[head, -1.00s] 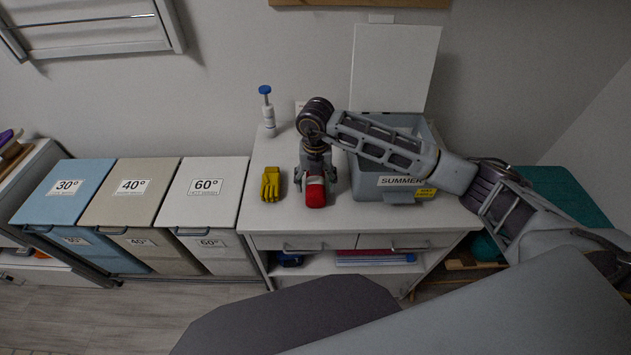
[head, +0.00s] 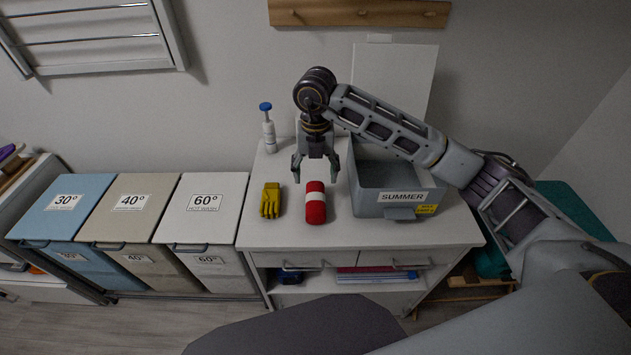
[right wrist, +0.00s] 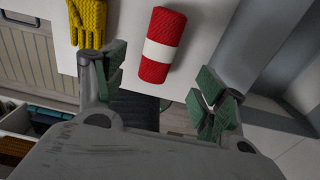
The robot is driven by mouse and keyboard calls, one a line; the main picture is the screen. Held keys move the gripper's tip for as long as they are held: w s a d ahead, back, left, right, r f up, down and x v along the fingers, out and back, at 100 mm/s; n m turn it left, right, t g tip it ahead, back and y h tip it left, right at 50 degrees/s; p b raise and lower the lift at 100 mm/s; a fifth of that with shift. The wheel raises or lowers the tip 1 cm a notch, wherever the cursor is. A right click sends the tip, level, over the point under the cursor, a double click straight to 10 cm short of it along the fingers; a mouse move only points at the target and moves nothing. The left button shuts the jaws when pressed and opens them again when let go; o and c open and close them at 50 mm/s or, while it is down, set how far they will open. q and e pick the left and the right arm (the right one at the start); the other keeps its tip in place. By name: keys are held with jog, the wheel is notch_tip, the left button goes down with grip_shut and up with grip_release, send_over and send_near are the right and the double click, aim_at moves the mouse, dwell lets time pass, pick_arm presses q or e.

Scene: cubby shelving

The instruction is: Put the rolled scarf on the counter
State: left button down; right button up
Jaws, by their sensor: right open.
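The rolled scarf (head: 315,203) is red with a white band and lies on the white counter (head: 281,229), between the yellow gloves and the grey bin. It also shows in the right wrist view (right wrist: 157,64). My right gripper (head: 315,178) is open and empty, above and just behind the scarf in the head view, apart from it. In the right wrist view the two green-padded fingers (right wrist: 160,95) are spread wide with the scarf beyond them. My left gripper is not in view.
Yellow gloves (head: 270,200) lie left of the scarf. A grey bin labelled SUMMER (head: 380,212) stands right of it. A white pump bottle (head: 268,135) stands at the back left. Lidded laundry bins (head: 197,215) stand left of the counter.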

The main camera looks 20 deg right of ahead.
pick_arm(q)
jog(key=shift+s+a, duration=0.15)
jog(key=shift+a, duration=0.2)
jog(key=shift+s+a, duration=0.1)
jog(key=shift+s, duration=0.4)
